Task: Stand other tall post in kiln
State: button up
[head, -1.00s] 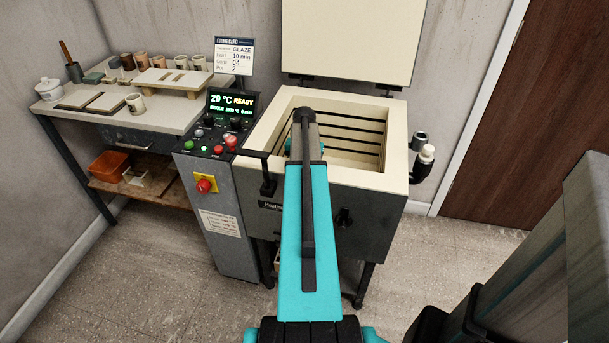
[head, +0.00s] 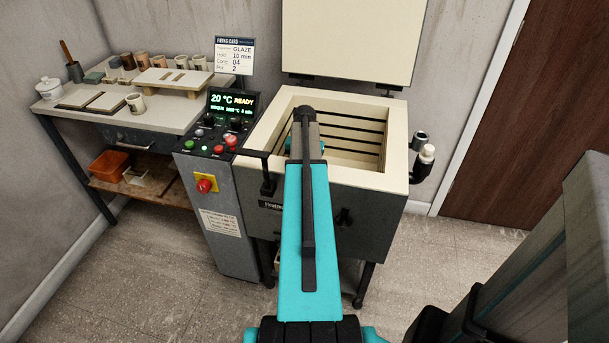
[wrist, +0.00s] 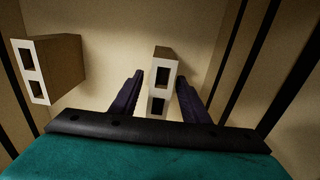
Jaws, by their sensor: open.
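The kiln (head: 392,178) stands open in the head view, with its lid raised. My arm reaches over its front rim, and my gripper is hidden down inside the chamber. In the wrist view my gripper (wrist: 160,90) is open, with one dark finger on each side of a pale post (wrist: 165,101). The post shows a white end with two square holes, facing the camera, and appears upright. A gap shows between the post and each finger. A second, similar post (wrist: 62,62) appears to stand apart at the left, near the chamber wall. Their lower ends are not clear.
Chamber walls with dark grooves (wrist: 248,65) rise close on both sides of my gripper. The control box (head: 222,215) stands left of the kiln. A worktable (head: 170,118) with cups and shelves is further left. The raised lid (head: 352,40) is behind the opening.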

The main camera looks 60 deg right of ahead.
notch_tip(320, 180, up, 12)
jog(key=shift+f, duration=0.2)
dwell(0.4)
dwell(0.7)
